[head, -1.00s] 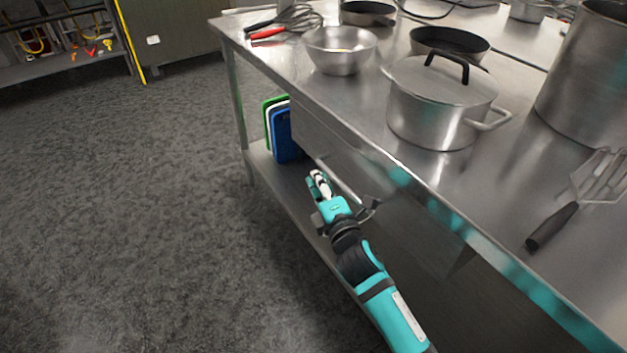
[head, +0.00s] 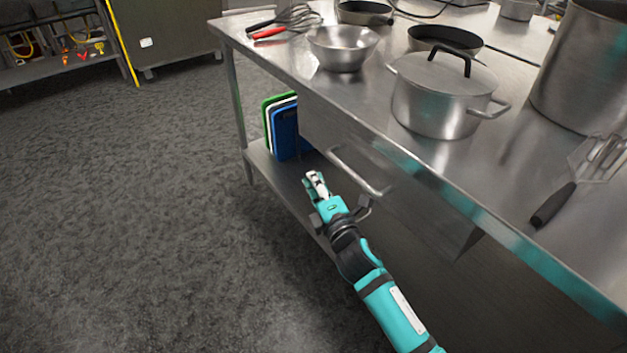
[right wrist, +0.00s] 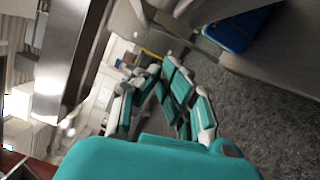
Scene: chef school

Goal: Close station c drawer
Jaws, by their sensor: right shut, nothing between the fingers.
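The steel drawer (head: 335,131) is under the worktop edge, with its bar handle (head: 357,173) on the front. Its front sits close under the table edge, and I cannot tell whether a small gap remains. My right gripper (head: 316,185) is shut and empty, just left of and below the handle in the head view, seemingly apart from it. Its fingers also show in the right wrist view (right wrist: 162,70). My left gripper is in neither view.
The steel worktop (head: 400,190) carries a lidded pot (head: 440,100), a bowl (head: 342,48), pans, a whisk and a spatula (head: 580,185). Coloured cutting boards (head: 284,130) stand on the lower shelf (head: 262,160). Open grey floor (head: 130,220) lies to the left.

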